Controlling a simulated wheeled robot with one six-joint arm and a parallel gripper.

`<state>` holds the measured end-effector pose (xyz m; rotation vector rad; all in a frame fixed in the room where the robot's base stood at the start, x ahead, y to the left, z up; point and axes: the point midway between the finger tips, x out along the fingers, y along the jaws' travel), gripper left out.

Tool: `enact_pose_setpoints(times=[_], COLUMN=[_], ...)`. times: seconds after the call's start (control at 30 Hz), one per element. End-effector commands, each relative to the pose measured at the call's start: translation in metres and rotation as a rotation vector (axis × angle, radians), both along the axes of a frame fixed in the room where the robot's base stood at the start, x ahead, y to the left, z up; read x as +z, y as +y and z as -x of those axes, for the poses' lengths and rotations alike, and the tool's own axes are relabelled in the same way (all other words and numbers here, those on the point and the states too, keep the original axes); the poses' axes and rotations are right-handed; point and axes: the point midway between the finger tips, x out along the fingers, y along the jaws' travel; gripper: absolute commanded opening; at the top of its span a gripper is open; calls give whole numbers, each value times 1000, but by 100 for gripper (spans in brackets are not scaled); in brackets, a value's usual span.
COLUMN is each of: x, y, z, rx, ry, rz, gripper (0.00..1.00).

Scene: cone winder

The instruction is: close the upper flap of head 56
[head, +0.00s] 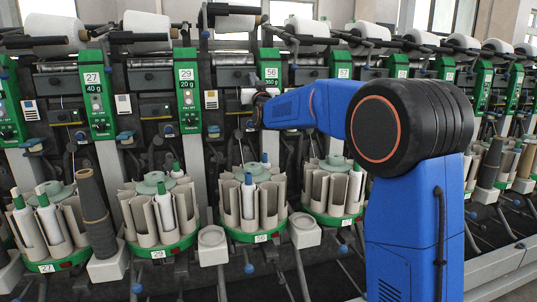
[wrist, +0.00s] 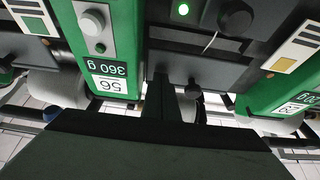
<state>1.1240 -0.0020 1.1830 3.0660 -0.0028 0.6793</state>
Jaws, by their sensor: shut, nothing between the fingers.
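Head 56 shows by its green panel (head: 271,75), labelled 56 and 360 g. In the wrist view this green panel (wrist: 108,45) is upside down at the upper left. My gripper (head: 256,108) is in front of the machine, just below and left of the panel in the head view. In the wrist view my gripper (wrist: 170,98) is shut and empty, close to the dark housing (wrist: 160,55) beside the panel. I cannot make out the upper flap for certain, nor how far it stands open; my arm and gripper cover part of this head.
Head 29's green panel (head: 187,85) stands to the left, head 57's (head: 344,68) to the right. Below head 56 is a round magazine (head: 252,200) of bobbin tubes. White cones (head: 239,20) line the top.

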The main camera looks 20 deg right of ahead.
Motion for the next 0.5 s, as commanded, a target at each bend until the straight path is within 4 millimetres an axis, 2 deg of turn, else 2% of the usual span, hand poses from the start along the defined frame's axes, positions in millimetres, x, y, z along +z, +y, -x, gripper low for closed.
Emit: enact_pose_setpoints(times=[0.03, 0.5], x=[3, -3], y=[0, 1], z=[8, 53], rx=[0, 2], ry=[-5, -11], rz=[-1, -1], gripper=[0, 0])
